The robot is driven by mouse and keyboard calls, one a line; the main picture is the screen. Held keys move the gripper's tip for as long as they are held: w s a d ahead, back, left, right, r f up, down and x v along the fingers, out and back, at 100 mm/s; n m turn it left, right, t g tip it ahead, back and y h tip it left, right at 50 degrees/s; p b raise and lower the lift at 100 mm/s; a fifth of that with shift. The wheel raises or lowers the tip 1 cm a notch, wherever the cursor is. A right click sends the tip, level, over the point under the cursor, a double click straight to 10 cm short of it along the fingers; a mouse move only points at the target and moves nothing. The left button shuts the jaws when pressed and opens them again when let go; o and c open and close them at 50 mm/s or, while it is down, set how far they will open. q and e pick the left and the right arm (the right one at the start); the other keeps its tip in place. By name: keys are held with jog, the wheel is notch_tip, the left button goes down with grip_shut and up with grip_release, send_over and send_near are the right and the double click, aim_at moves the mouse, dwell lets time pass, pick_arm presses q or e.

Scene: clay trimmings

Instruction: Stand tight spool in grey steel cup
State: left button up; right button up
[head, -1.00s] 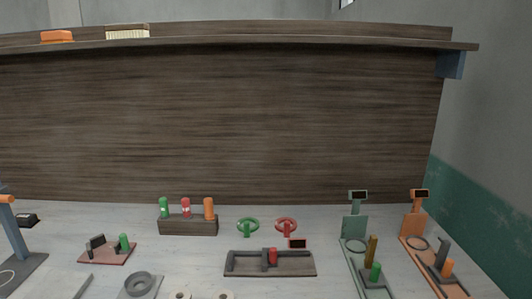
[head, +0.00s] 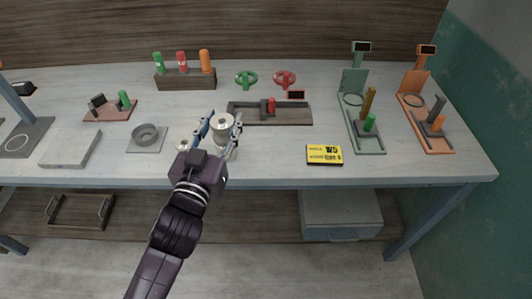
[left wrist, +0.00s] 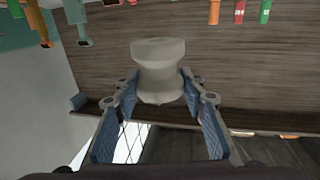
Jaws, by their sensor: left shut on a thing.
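A pale cream spool (head: 222,127) is between the fingers of my left gripper (head: 221,124), which is shut on it above the table's front part. In the left wrist view the spool (left wrist: 158,72) sits upside down in the picture, flared at its wide end, between the blue finger pads (left wrist: 158,100). A grey round cup (head: 147,134) on a square plate stands to the left of the gripper, and its opening looks empty. Another small pale spool (head: 183,146) is on the table just left of the gripper, partly hidden. My right gripper is not in view.
Behind the gripper is a dark tray (head: 290,118) with a red piece. A yellow box (head: 324,155) lies right, a grey slab (head: 70,149) left. A wooden block (head: 185,82) holds coloured cylinders at the back. Green (head: 364,145) and orange (head: 440,145) stands are at the right.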

pick_arm(q)
jog(key=w+d+r+m+g+h, duration=0.1)
jog(key=w+d+r+m+h, duration=0.1)
jog(key=w+d+r, duration=0.3)
jog(key=w+d+h, duration=0.1)
jog(key=w+d, duration=0.1)
jog(key=d, duration=0.2)
jog(key=shift+w+d, duration=0.25)
jog(key=shift+d, duration=0.1)
jog(key=shift+r, duration=0.1)
jog(key=shift+h, duration=0.3)
jog(key=shift+f+b, duration=1.05)
jog(key=shift+f, duration=8.75)
jog(key=shift+f, duration=0.1)
jog(key=shift+f, duration=0.15)
jog(key=o, duration=1.4)
jog(key=shift+c, duration=0.2)
